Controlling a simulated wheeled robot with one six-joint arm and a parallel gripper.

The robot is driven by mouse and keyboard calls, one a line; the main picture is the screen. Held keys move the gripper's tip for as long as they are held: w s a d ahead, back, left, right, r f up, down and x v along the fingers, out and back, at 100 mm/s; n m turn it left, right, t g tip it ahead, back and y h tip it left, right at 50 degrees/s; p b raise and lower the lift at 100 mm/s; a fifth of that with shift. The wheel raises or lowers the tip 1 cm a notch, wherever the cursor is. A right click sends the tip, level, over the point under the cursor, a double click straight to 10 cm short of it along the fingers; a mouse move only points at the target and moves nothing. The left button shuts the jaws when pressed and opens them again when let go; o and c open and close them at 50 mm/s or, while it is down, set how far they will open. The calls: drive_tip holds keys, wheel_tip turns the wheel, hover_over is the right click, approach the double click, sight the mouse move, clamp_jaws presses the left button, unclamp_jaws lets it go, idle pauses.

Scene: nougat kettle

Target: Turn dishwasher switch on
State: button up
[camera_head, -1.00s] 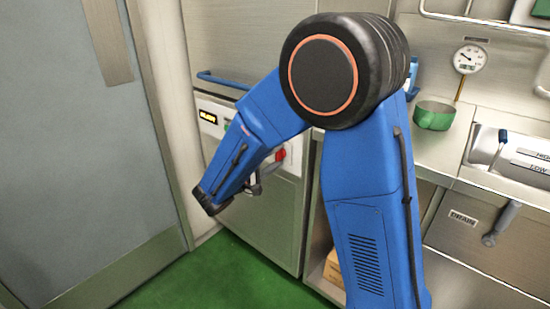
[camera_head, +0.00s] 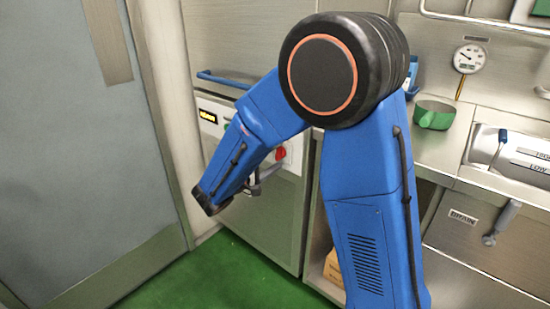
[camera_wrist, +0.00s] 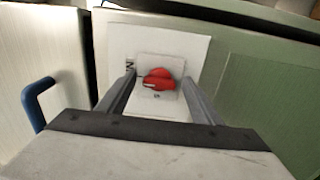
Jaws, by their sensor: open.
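The dishwasher (camera_head: 265,222) is a steel-fronted unit with a pale control strip and a small lit display (camera_head: 208,117). Its red switch (camera_head: 280,153) sits at the right end of the strip. In the wrist view the red switch (camera_wrist: 158,84) is on a light square plate, with part of a dark letter beside it. My gripper (camera_wrist: 158,79) is open, its two grey fingers either side of the switch with gaps visible. I cannot tell how deep the fingertips reach. In the head view my gripper (camera_head: 256,184) is mostly hidden behind my blue forearm.
A blue bar handle (camera_head: 222,80) runs above the control strip, and a blue handle (camera_wrist: 38,95) shows at left in the wrist view. A grey door (camera_head: 75,150) stands left. A green pot (camera_head: 434,114) sits on the counter at right. Green floor (camera_head: 215,275) lies clear below.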

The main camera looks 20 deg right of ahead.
drive_tip(key=v, duration=1.7)
drive_tip(key=shift+s+a, duration=0.1)
drive_tip(key=s+d+m+g+y, duration=0.2)
drive_tip(key=s+d+g, duration=0.2)
drive_tip(key=d, duration=0.5)
drive_tip(key=s+d+m+g+y, duration=0.15)
drive_tip(key=s+d+g, duration=0.3)
drive_tip(key=d, duration=0.55)
drive_tip(key=s+d+m+t+y, duration=0.2)
drive_tip(key=s+m+t+y, duration=0.1)
drive_tip(key=s+y, duration=0.8)
drive_tip(key=shift+s+d+f, duration=0.25)
drive_tip(key=shift+s+f, duration=0.2)
drive_tip(key=shift+s, duration=2.3)
